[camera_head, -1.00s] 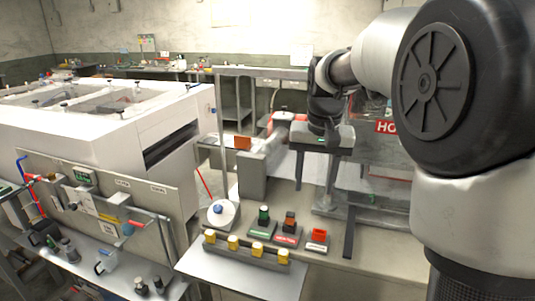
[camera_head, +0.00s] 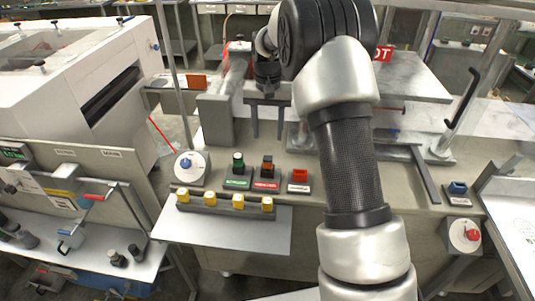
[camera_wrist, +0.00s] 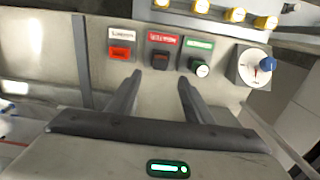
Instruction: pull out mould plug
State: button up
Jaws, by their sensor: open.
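No piece is readable as the mould plug, so I cannot tell which one it is. Candidates on the bench are a green-topped black plug or knob (camera_head: 238,163), a red-and-black one (camera_head: 267,167) and an orange-red square one (camera_head: 299,175), each on a labelled base. They also show in the wrist view as green (camera_wrist: 201,69), dark (camera_wrist: 162,60) and orange-red (camera_wrist: 121,52). My gripper (camera_head: 268,130) points down above and behind this row. In the wrist view its two fingers (camera_wrist: 160,77) are apart, with nothing between them, and the dark piece shows between and beyond them.
A rail with several yellow knobs (camera_head: 238,201) stands in front of the row. A white dial with a blue knob (camera_head: 187,164) is at left, and a grey upright block (camera_head: 215,120) behind it. A red button (camera_head: 472,235) and blue switch (camera_head: 458,188) are at right.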

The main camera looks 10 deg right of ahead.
aim_at(268, 158)
notch_tip(268, 158, down, 12)
jog(key=shift+r, duration=0.15)
dwell(0.3)
jog(key=c, duration=1.1)
jog(key=shift+c, duration=0.2)
jog(key=shift+r+p, duration=0.45)
jog(key=shift+r, duration=0.1)
jog(key=shift+r+p, duration=1.05)
jog(key=shift+r, duration=1.05)
jog(key=shift+r+p, duration=0.75)
jog(key=shift+r, duration=0.75)
